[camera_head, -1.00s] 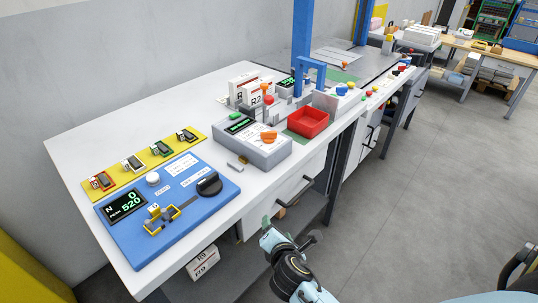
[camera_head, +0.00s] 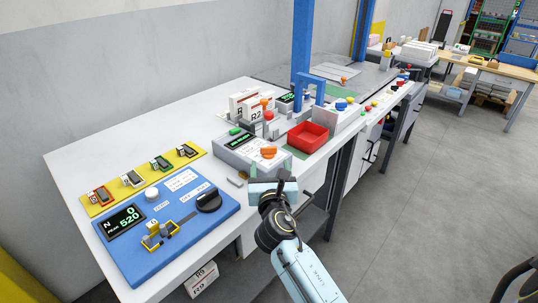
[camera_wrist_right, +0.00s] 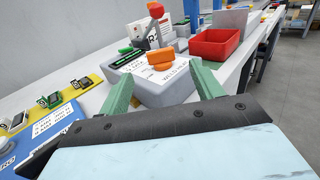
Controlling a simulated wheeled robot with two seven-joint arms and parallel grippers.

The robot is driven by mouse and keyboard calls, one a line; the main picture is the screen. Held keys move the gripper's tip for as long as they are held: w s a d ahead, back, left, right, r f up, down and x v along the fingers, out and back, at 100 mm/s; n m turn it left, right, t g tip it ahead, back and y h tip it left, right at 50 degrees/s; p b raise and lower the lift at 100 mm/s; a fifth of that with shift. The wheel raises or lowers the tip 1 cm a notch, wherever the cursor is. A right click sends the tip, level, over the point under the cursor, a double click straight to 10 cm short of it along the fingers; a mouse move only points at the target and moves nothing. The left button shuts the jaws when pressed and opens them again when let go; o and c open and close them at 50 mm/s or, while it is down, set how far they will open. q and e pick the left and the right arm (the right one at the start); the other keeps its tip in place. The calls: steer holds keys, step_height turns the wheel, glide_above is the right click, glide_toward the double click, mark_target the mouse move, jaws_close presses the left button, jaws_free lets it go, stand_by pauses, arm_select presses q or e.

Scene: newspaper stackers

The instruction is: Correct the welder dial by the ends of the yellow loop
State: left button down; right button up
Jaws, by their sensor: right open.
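The welder looks to be the grey box (camera_head: 238,160) with a green-lit display and a label, on the white bench. Its orange dial (camera_head: 268,152) is on top; it also shows in the right wrist view (camera_wrist_right: 160,58). My right gripper (camera_head: 272,182) is open and empty at the box's front side, short of the dial. In the right wrist view its green fingers (camera_wrist_right: 163,88) stand apart with the box and dial beyond them. A yellow piece (camera_head: 152,241), perhaps the loop, sits on the blue panel (camera_head: 137,272); its ends are too small to tell. My left gripper is not in view.
The blue panel has a display reading 0 and 520, a white knob (camera_head: 152,194) and a black knob (camera_head: 208,200). A yellow strip (camera_head: 115,192) holds several small samples. A red bin (camera_head: 307,138) stands right of the welder. A blue post (camera_head: 302,45) rises behind.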

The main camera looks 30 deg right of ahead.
mark_target(269, 150)
steer(key=b+x, duration=0.1)
steer(key=x, duration=0.5)
steer(key=shift+f, duration=0.1)
steer(key=shift+w+d, duration=0.2)
steer(key=shift+w, duration=0.2)
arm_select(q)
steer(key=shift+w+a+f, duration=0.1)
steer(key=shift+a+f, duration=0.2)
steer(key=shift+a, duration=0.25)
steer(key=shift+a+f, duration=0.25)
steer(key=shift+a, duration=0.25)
